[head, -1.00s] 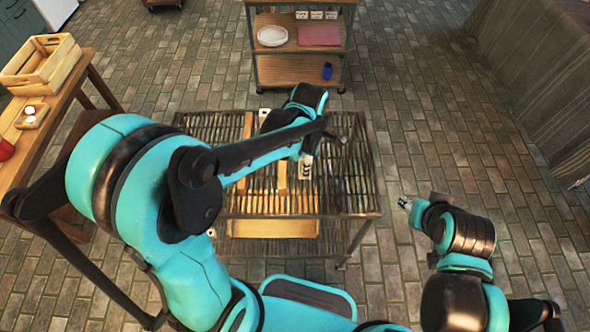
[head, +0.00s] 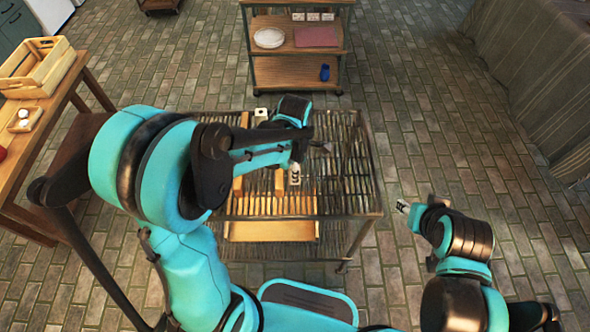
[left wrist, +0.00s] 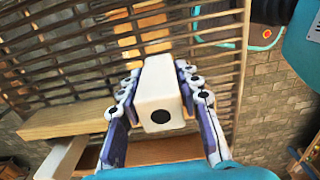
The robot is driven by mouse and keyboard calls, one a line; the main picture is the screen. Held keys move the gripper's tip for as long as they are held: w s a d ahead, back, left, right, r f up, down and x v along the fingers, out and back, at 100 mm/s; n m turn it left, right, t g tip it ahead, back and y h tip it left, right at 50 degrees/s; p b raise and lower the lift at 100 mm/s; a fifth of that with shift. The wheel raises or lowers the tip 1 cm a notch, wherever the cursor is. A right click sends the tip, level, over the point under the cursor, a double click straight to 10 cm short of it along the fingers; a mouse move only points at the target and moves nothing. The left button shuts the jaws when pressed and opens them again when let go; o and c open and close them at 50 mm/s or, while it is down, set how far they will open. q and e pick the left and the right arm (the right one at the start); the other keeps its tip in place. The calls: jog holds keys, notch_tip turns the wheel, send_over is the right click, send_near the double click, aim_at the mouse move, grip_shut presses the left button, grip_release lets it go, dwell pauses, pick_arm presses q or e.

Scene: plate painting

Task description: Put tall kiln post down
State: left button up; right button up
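In the left wrist view, a cream, square-sided post (left wrist: 160,100) with a black round mark on its near end stands between the two fingers of my left gripper (left wrist: 160,82). The fingers lie close against both sides and look shut on it. In the head view my left gripper (head: 295,174) is over the slatted rack table (head: 352,165); the held post cannot be made out there. A small pale block with a dark mark (head: 261,113) sits at the rack's back edge. My right gripper (head: 402,207) is off the rack's right side, its finger opening too small to tell.
Wooden battens (head: 237,186) lie on the slats; one also shows in the left wrist view (left wrist: 65,122). A shelf cart (head: 296,70) with a plate (head: 269,38) stands behind. A wooden side table (head: 58,98) with a crate (head: 36,68) is at left. The rack's right part looks clear.

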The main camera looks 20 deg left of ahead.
pick_arm(q)
jog(key=shift+o, duration=0.9)
jog(key=shift+r, duration=0.25)
notch_tip(320, 180, up, 11)
jog(key=p, duration=0.4)
jog(key=shift+s+r, duration=0.15)
jog(key=shift+r, duration=0.4)
jog(key=s+a+r+m+t, duration=0.2)
jog(key=s+m, duration=0.3)
jog(key=m, duration=0.5)
jog(key=s+a+r+m+t, duration=0.2)
jog(key=s+m+t, duration=0.3)
jog(key=m, duration=0.6)
jog(key=shift+a, duration=0.35)
